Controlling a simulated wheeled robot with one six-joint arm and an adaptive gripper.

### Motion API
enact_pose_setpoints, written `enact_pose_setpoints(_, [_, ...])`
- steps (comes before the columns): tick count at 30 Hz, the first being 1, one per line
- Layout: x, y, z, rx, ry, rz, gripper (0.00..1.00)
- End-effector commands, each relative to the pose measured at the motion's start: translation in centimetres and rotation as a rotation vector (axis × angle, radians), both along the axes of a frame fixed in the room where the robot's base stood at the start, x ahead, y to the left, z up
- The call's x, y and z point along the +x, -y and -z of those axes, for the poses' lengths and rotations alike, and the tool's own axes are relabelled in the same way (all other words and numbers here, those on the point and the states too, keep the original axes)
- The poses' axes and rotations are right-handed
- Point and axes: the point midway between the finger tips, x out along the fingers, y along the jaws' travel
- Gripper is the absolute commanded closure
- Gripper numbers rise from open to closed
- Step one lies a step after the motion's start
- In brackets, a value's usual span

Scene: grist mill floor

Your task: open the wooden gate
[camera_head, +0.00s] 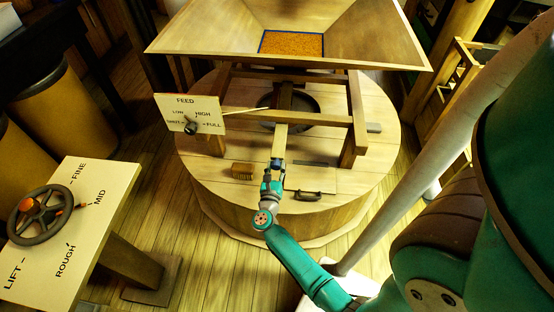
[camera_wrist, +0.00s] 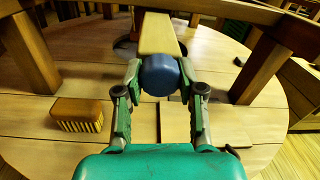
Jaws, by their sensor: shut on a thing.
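The wooden gate appears to be a pale wooden slat (camera_head: 280,140) that runs out from under the hopper toward me. It also shows in the wrist view (camera_wrist: 158,33). A round blue knob (camera_wrist: 160,75) is at its near end. My gripper (camera_wrist: 160,80) is shut on this knob, one finger on each side. In the head view, my gripper (camera_head: 273,178) is at the slat's near end, above the round wooden top, and mostly hides the knob. The slat's far end is hidden under the hopper.
The hopper (camera_head: 385,38) holds orange grain (camera_head: 291,43) above a wooden frame (camera_head: 357,110). A FEED dial panel (camera_head: 185,104) is left of it. A brush (camera_head: 242,170) and a dark handle (camera_head: 308,196) are near my gripper on the round top (camera_head: 375,165). A handwheel panel (camera_head: 98,230) stands left.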

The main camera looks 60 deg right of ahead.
Motion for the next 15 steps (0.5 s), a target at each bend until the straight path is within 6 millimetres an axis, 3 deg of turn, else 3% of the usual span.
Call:
enact_pose_setpoints(8, [-0.01, -0.01, -0.04, -0.001, -0.001, 0.0, 1.0])
enact_pose_setpoints(9, [0.0, -0.01, -0.04, -0.001, -0.001, 0.0, 0.52])
enact_pose_setpoints(11, [0.01, 0.0, -0.04, -0.001, -0.001, 0.0, 0.37])
enact_pose_setpoints(15, [0.0, 0.0, -0.03, 0.0, 0.0, 0.0, 0.36])
